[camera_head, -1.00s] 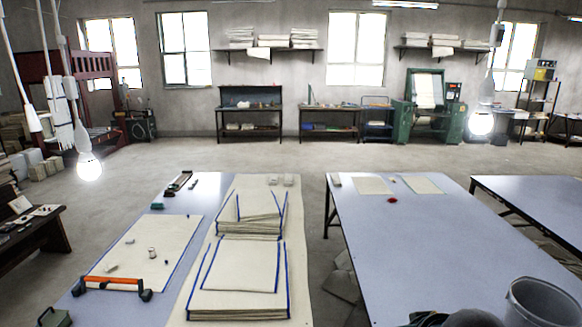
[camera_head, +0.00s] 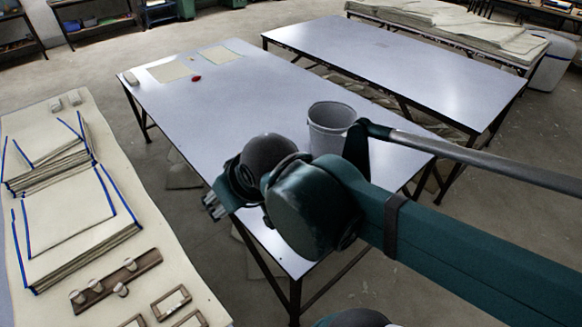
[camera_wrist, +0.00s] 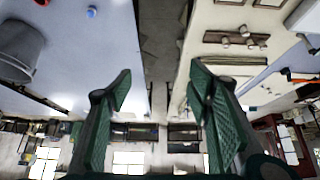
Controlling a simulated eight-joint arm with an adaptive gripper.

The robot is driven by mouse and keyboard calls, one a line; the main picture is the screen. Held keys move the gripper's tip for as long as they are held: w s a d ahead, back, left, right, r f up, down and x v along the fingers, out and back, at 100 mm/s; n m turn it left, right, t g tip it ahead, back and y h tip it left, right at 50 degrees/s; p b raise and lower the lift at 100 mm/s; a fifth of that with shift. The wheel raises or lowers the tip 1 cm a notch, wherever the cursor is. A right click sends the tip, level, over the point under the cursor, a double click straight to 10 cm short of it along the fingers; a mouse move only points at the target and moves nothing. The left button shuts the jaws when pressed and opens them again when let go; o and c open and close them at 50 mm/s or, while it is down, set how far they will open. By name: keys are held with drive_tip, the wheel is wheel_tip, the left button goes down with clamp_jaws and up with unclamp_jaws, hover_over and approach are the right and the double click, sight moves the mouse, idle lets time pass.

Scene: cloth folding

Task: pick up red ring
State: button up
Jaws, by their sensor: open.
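A small red object (camera_head: 196,78), too small to show clearly as a ring, lies on the far left part of the middle blue-grey table (camera_head: 260,115) in the head view. In the wrist view a red thing (camera_wrist: 42,2) is cut off by the top left edge; I cannot tell if it is the same one. My gripper (camera_head: 212,206) hangs by the table's near left side, well apart from the red object. In the wrist view my gripper (camera_wrist: 165,95) has its two green fingers spread wide with nothing between them.
A grey bucket (camera_head: 331,122) stands on the table behind my arm. Pale sheets (camera_head: 170,71) lie near the red object. Left, a cream-topped table (camera_head: 165,225) bears stacked cloth (camera_head: 70,205) and wooden holders (camera_head: 118,280). The table's middle is clear.

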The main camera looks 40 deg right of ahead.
idle(0.3)
drive_tip(key=w+d+f+n+g+h+b, duration=0.2)
drive_tip(key=w+d+f+n, duration=0.35)
drive_tip(key=d, duration=0.45)
drive_tip(key=w+d+f+n+g+h+b, duration=0.1)
drive_tip(key=w+d+f+n+g+b, duration=0.2)
drive_tip(key=w+d+f, duration=0.55)
drive_tip(key=s+d+f+n+g+b, duration=0.1)
drive_tip(key=d+f+n, duration=0.3)
drive_tip(key=d+f, duration=0.5)
drive_tip(key=s+d+f+n+g+h+b, duration=0.1)
drive_tip(key=d+f+n, duration=0.3)
drive_tip(key=d+f, duration=0.5)
drive_tip(key=shift+s+d+f+g+b, duration=0.3)
drive_tip(key=shift+s+d+b, duration=0.5)
drive_tip(key=shift+d, duration=2)
drive_tip(key=shift+f+n+h, duration=0.1)
drive_tip(key=shift+n+h, duration=0.15)
drive_tip(key=shift+h, duration=0.05)
drive_tip(key=shift+x, duration=1.2)
drive_tip(key=shift+f+b, duration=0.1)
drive_tip(key=shift+b, duration=0.2)
